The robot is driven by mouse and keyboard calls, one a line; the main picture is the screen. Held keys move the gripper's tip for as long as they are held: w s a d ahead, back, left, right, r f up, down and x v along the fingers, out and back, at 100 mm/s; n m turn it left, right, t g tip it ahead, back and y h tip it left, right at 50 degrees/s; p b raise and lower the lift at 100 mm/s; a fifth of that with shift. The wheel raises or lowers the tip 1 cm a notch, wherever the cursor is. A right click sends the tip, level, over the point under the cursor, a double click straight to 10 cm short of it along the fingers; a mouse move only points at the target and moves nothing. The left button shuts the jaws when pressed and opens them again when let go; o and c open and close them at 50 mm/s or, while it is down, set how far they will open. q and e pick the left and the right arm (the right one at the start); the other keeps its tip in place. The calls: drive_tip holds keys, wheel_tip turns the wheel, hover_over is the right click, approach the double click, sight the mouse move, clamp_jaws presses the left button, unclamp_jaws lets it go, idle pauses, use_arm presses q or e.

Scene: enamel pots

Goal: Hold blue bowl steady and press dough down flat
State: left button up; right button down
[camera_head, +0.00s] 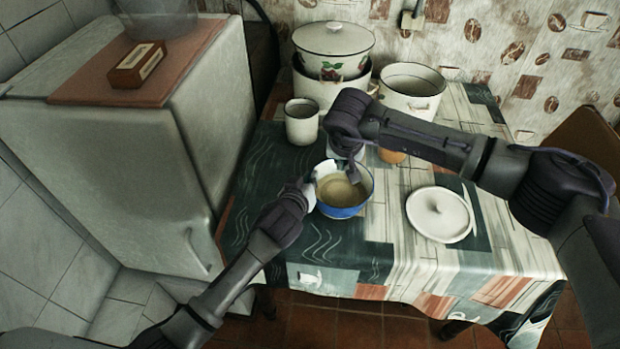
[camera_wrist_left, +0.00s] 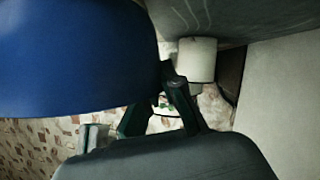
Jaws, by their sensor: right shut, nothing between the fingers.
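The blue bowl (camera_head: 345,212), white inside, stands on the table left of centre. Pale tan dough (camera_head: 340,190) lies in it. My left gripper (camera_head: 308,192) is at the bowl's left rim; in the left wrist view its dark fingers (camera_wrist_left: 162,95) meet the edge of the blue wall (camera_wrist_left: 75,60) and appear closed on it. Part of the fingers is hidden there. My right gripper (camera_head: 352,176) is shut and empty, pointing down into the bowl over the dough. Whether it touches the dough is hard to tell.
A white lid (camera_head: 439,214) lies right of the bowl. A white mug (camera_head: 301,122), a lidded pot (camera_head: 333,52) and an open pot (camera_head: 411,88) stand behind. An orange item (camera_head: 391,156) is partly hidden by my right arm. The tablecloth's front (camera_head: 340,250) is clear.

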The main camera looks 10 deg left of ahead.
use_arm(q)
drive_tip(key=o, duration=0.4)
drive_tip(key=v, duration=1.2)
